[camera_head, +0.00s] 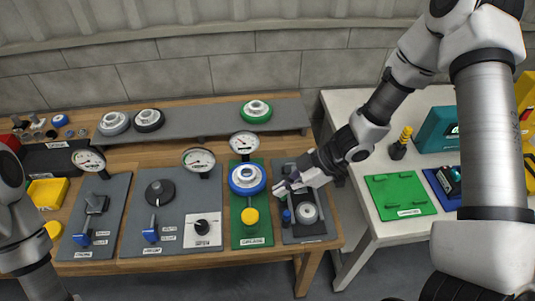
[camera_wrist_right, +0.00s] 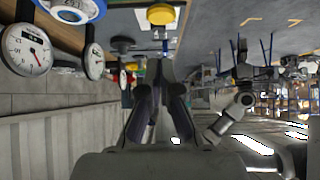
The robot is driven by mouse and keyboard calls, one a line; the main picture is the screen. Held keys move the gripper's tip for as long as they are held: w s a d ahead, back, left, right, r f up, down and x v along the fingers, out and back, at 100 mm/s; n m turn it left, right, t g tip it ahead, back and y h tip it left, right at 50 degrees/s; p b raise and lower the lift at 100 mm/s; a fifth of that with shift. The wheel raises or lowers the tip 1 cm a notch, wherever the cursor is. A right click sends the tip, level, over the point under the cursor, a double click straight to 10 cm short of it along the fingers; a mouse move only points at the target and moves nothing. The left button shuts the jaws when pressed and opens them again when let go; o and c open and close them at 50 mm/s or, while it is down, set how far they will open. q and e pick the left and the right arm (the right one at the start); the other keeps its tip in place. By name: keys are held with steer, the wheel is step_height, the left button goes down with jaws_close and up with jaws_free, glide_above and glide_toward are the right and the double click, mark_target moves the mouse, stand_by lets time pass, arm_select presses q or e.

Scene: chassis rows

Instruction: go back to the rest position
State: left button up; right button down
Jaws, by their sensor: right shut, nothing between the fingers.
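My right gripper (camera_head: 282,189) is shut and empty, above the right end of the wooden table near the small dark board (camera_head: 315,234) with a grey round dial (camera_head: 306,212). Whether it touches anything there I cannot tell. Its closed fingers also show in the right wrist view (camera_wrist_right: 160,85). To its left is a green board (camera_head: 250,206) with a blue-rimmed wheel (camera_head: 247,179) and a yellow knob (camera_head: 250,216). My left arm shows only at the left edge; its gripper is out of view.
Grey boards (camera_head: 98,236) with gauges (camera_head: 199,160), knobs and blue handles stand further left. A raised grey shelf (camera_head: 200,122) behind carries round wheels. A white table (camera_head: 361,212) at right holds a green plate (camera_head: 400,195) and a teal box (camera_head: 437,130).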

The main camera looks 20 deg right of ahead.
steer(key=shift+f, duration=0.1)
steer(key=s+a+f+m+g+h+b, duration=0.1)
steer(key=s+a+f+m+g+b, duration=0.15)
steer(key=s+f, duration=0.55)
steer(key=s+a+f+m+g+h+b, duration=0.15)
steer(key=s+f+m+b, duration=0.35)
steer(key=f, duration=0.6)
steer(key=s+d+f+m+t+h, duration=0.1)
steer(key=s+d+f+m+h, duration=0.3)
steer(key=s+d+m+h, duration=0.2)
steer(key=shift+d+f+m+p, duration=0.15)
steer(key=shift+d+m+p, duration=0.25)
steer(key=shift+d+m, duration=0.55)
